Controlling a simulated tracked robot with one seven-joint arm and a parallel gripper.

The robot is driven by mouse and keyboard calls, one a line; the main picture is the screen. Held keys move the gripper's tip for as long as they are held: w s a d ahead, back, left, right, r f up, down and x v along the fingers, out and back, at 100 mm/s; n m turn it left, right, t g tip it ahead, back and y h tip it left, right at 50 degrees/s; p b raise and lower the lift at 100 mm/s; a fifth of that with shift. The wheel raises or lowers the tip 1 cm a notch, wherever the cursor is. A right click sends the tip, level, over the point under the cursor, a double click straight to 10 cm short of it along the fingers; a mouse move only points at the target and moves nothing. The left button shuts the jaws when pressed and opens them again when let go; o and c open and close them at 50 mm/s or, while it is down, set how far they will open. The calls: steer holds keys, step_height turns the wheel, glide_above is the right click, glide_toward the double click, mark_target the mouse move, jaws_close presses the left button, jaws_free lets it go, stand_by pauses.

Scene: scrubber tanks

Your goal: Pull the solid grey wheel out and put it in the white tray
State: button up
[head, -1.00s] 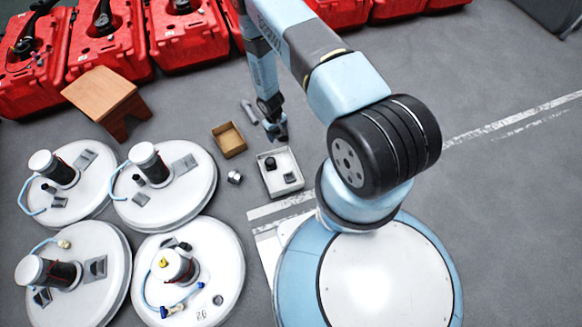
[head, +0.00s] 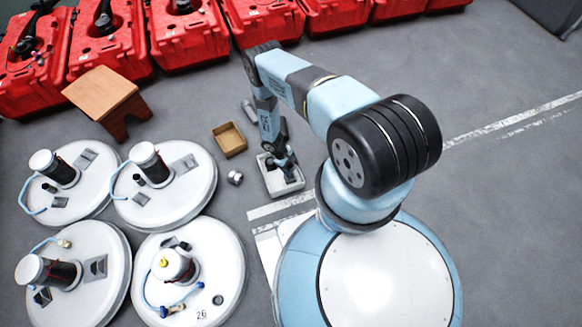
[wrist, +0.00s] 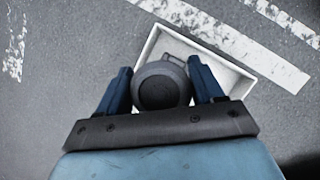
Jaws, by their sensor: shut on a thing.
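The white tray (head: 269,187) lies on the floor left of my base, and its pale interior shows in the wrist view (wrist: 222,62). My gripper (wrist: 160,90) is down at the tray, its two blue fingers on either side of a round dark grey thing, which looks like the solid grey wheel (wrist: 159,92). It is shut on this wheel, over or in the tray; I cannot tell if the wheel touches the tray floor. In the head view my gripper (head: 287,168) hides part of the tray.
A small brown box (head: 229,139) and a metal cylinder (head: 235,177) lie by the tray. A wooden stool (head: 105,92) and red cases (head: 185,35) stand behind. The floor at right is clear.

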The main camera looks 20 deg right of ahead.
steer(key=shift+f, duration=3.5)
steer(key=shift+f, duration=0.1)
steer(key=o, duration=1.3)
